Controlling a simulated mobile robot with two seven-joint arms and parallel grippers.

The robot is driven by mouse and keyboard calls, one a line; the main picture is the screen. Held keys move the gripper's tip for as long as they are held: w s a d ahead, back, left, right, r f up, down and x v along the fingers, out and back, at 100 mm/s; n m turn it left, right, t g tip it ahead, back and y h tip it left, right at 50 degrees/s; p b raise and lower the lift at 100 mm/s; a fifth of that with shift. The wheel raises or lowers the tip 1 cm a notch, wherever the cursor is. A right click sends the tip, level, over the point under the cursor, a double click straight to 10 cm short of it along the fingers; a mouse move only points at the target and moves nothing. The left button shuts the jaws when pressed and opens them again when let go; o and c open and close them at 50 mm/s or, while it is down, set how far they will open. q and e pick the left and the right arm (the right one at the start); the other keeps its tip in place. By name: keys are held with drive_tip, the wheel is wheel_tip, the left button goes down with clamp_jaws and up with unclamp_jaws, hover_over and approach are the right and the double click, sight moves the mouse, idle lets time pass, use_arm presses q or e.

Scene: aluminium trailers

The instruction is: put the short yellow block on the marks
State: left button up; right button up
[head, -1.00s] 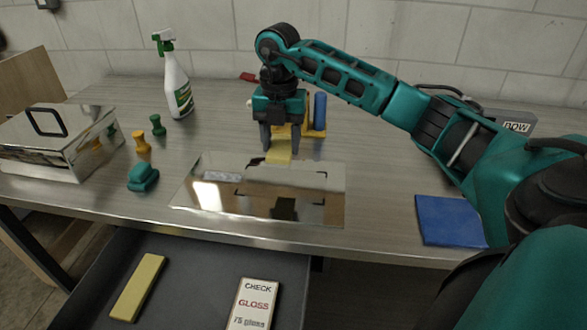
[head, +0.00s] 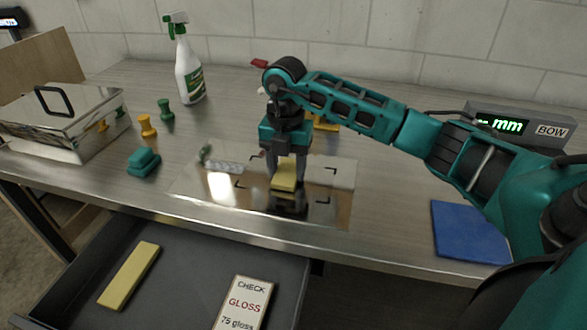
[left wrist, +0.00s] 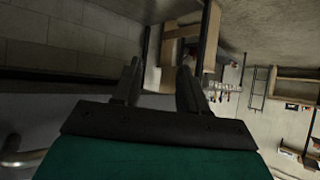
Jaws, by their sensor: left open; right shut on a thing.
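The short yellow block (head: 285,177) is between the fingers of my right gripper (head: 286,172), which is shut on it. Block and gripper are over the mirror-like plate (head: 330,205), among its dark corner marks (head: 330,171). I cannot tell whether the block touches the plate. The gripper points down and hides part of the block. A longer yellow block (head: 130,275) lies in the open drawer at the front. My left gripper (left wrist: 158,80) shows only in the left wrist view, open and empty, away from the plate.
A card lettered CHECK GLOSS (head: 244,303) lies in the drawer (head: 190,270). A blue pad (head: 470,232) is at the right, a display box (head: 520,125) behind it. A spray bottle (head: 187,70), shiny lidded box (head: 70,125), teal piece (head: 143,162) and small knobs (head: 147,126) stand left.

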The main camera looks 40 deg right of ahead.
sight(286, 173)
drive_tip(key=shift+a, duration=0.15)
drive_tip(key=shift+f, duration=0.1)
drive_tip(key=o, duration=1)
drive_tip(key=shift+r, duration=0.35)
wheel_tip(286, 173, up, 12)
drive_tip(key=shift+f, duration=0.2)
